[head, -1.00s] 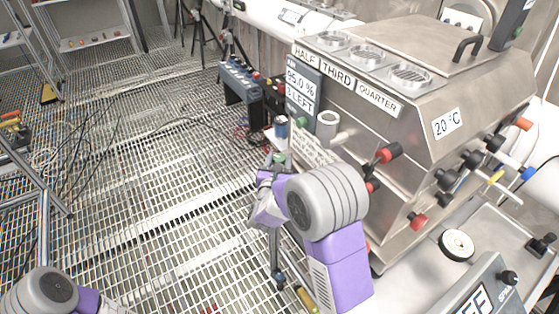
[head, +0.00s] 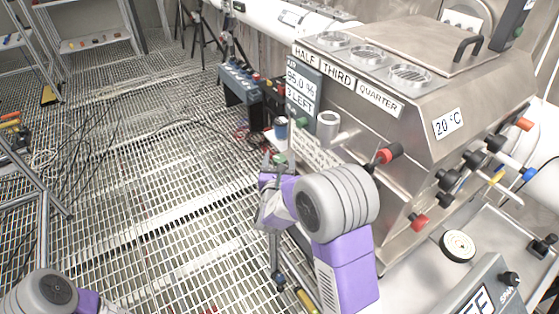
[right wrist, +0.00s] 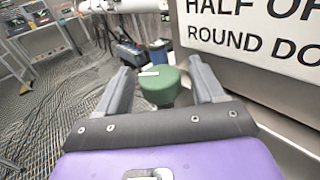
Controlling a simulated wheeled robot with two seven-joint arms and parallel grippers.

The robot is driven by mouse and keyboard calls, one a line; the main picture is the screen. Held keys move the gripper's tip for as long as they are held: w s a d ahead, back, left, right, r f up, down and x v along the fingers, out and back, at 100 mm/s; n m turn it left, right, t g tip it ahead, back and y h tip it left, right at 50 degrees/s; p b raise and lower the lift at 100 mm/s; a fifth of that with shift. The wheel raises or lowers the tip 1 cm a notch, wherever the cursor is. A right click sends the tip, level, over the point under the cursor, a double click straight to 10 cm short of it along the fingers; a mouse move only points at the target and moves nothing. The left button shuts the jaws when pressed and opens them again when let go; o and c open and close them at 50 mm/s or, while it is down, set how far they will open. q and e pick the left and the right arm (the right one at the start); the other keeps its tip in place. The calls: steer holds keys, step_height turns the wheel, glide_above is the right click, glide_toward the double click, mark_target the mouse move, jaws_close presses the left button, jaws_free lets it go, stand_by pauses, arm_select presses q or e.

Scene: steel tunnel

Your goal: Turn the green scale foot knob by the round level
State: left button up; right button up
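The green knob (right wrist: 160,86) shows in the right wrist view as a round green cap with a small white mark on top. It lies between the two spread fingers of my right gripper (right wrist: 159,82), with narrow gaps on both sides. In the head view the green knob (head: 279,158) shows small, just at the fingertips of my right gripper (head: 274,167). The right gripper is open and holds nothing. I cannot make out the round level. My left gripper is out of the picture; only part of my left arm shows at lower left.
A steel machine (head: 430,120) with labels and red and black knobs fills the right side, close beside my right arm. A blue-grey box (head: 240,85) stands on the grating behind. The mesh floor (head: 140,190) to the left is mostly open, with some cables.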

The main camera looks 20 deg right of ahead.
steer(key=p+v, duration=0.1)
steer(key=v, duration=0.6)
steer(key=shift+s+a, duration=0.15)
steer(key=shift+s, duration=0.1)
stand_by(0.4)
